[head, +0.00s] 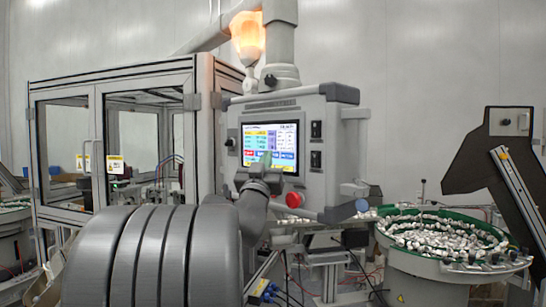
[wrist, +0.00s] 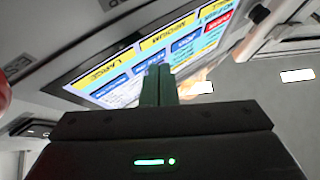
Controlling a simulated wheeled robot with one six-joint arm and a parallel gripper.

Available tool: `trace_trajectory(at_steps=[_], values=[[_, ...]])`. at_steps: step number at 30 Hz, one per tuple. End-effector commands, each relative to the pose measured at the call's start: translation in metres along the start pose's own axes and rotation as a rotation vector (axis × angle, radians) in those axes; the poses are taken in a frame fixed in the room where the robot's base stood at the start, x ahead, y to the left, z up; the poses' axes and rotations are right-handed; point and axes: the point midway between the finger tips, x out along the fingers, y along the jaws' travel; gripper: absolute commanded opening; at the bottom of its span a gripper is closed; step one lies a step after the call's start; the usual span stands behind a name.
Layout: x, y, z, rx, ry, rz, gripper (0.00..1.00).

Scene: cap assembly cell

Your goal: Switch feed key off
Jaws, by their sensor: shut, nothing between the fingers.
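The control panel (head: 330,120) hangs from a column, with a lit touchscreen (head: 283,146) showing coloured keys. In the wrist view the screen (wrist: 160,55) appears tilted, with yellow, blue and red keys; the labels LARGE and MEDIUM can be read. I cannot make out which key is the feed key. My gripper (head: 266,158) is shut and empty, in front of the lower middle of the screen. My gripper and arm hide part of the screen's lower row.
A red emergency button (head: 294,199) sits below the screen, and black switches (head: 316,130) line its right side. A glazed machine enclosure (head: 120,150) stands left. A green-rimmed bowl feeder (head: 440,235) full of small parts stands right. A lit amber lamp (head: 247,38) is above.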

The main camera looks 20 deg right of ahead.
Motion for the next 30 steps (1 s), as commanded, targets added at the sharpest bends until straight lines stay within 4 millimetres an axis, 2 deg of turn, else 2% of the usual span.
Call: trace_trajectory(at_steps=[24,30], values=[[-0.010,-0.007,-0.006,0.001,-0.001,-0.001,0.00],[-0.021,-0.016,-0.015,0.003,0.001,-0.003,0.00]])
